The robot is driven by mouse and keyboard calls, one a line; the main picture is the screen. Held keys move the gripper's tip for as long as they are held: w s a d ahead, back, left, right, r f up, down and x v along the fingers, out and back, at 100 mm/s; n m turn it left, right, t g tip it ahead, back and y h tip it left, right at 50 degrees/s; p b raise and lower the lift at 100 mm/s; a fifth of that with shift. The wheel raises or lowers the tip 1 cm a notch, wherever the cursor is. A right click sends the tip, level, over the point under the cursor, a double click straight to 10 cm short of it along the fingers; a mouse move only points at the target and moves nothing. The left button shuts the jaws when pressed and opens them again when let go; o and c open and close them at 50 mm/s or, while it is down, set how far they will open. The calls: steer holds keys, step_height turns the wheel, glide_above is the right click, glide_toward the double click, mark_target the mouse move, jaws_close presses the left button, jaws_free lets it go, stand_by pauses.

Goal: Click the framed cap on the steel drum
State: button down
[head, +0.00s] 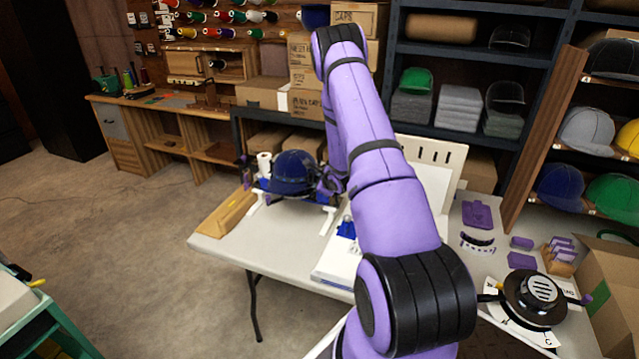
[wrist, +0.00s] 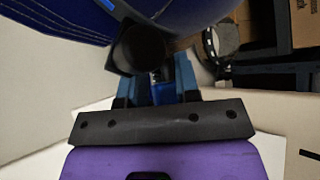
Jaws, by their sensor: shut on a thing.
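The framed cap (head: 293,172), dark blue, is held just above the white table, left of my arm in the head view. In the wrist view the cap (wrist: 65,20) fills the upper left, with stitching along its edge. My gripper (head: 330,185) is at the cap's right side, partly hidden by my arm. In the wrist view my gripper (wrist: 158,85) is shut on a small blue part of the cap's frame. A black round piece of the frame sits just beyond the fingers. I cannot make out the steel drum clearly.
The white table (head: 225,255) has a wooden block (head: 227,213) at its left edge and white supports near the cap. Shelves of caps (head: 586,130) stand at right.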

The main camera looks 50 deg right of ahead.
steer(key=shift+f, duration=0.55)
stand_by(0.4)
steer(key=c, duration=0.8)
jaws_free()
steer(key=v, duration=1)
steer(key=shift+s+a+r, duration=0.1)
steer(key=shift+s+r, duration=0.05)
steer(key=shift+s, duration=0.15)
